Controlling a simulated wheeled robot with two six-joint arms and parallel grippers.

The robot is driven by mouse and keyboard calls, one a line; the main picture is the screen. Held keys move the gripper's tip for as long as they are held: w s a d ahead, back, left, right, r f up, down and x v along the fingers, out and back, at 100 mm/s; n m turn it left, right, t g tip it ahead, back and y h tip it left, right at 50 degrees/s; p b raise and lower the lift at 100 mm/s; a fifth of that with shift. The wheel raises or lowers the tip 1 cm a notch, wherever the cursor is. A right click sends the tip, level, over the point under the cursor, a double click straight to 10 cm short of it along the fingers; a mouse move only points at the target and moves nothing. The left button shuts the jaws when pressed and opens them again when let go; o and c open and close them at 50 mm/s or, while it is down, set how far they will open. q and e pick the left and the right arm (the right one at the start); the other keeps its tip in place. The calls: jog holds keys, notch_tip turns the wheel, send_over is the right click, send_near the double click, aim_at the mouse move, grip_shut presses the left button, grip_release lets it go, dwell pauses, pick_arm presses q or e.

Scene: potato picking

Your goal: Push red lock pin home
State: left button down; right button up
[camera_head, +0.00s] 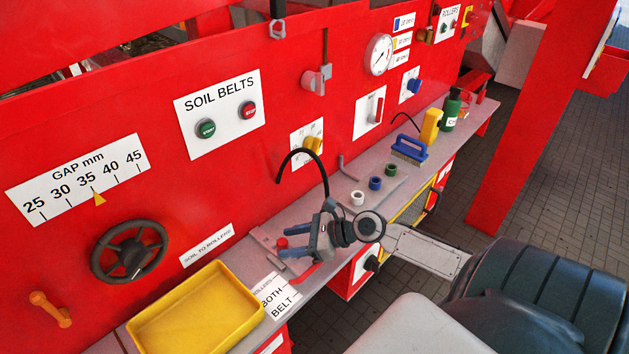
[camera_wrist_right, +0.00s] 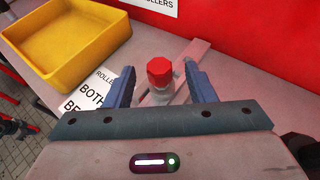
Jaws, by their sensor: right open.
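The red lock pin (camera_head: 283,243) has a red head and stands on a grey metal bracket on the ledge. In the right wrist view the pin's red head (camera_wrist_right: 159,71) is on a pale stem, centred between the blue fingers. My right gripper (camera_head: 284,242) is open, with its fingertips on either side of the pin. The wrist view shows a gap between the pin and each finger of the gripper (camera_wrist_right: 161,78). How far the pin is pushed in is hard to tell. My left gripper is not in view.
A yellow tray (camera_head: 137,335) sits on the ledge (camera_head: 340,205) left of the pin. A "BOTH BELT" label (camera_head: 276,297) lies beside the gripper. Small cups, a blue-handled brush (camera_head: 409,149) and bottles stand further right. The red panel (camera_head: 230,190) rises behind.

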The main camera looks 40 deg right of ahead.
jog(key=v, duration=0.3)
jog(key=shift+s+d+b, duration=0.1)
jog(key=shift+s+b, duration=0.1)
jog(key=shift+b, duration=0.15)
jog(key=shift+s+d+r+p, duration=0.3)
jog(key=shift+s+d+r, duration=0.05)
jog(key=shift+s+r, duration=0.1)
jog(key=shift+s+d+r, duration=0.25)
jog(key=shift+s+d, duration=0.2)
jog(key=shift+d, duration=0.05)
